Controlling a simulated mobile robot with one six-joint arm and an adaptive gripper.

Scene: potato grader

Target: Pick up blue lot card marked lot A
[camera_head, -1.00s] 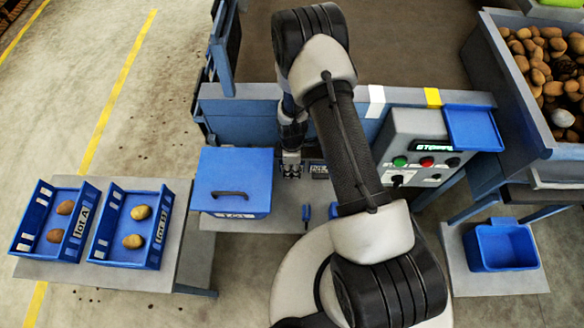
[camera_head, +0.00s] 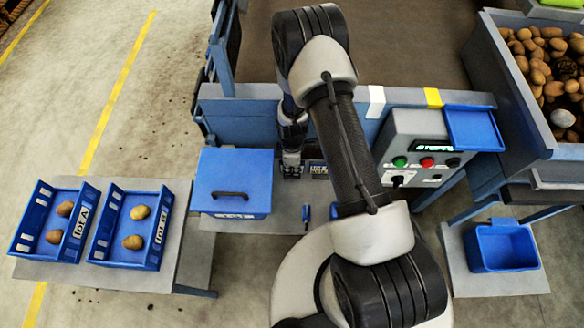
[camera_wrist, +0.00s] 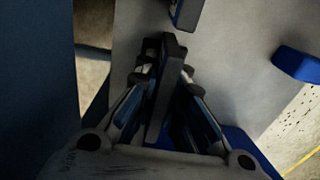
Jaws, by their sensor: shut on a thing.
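My gripper (camera_head: 291,172) is low over the grey bench, right of the blue lidded box. In the wrist view the jaws (camera_wrist: 165,60) are shut on a thin dark upright plate (camera_wrist: 158,115), seen edge-on. I take it to be the lot card; its face and mark are hidden. A dark card-like piece with pale lettering (camera_head: 319,168) stands just right of the gripper in the head view; its full text is too small to read.
The blue lidded box (camera_head: 235,170) stands close left. Two blue trays marked lot A (camera_head: 80,228) and lot B (camera_head: 160,230) hold potatoes farther left. The control box (camera_head: 405,130) is right. A small blue piece (camera_wrist: 297,63) shows in the wrist view.

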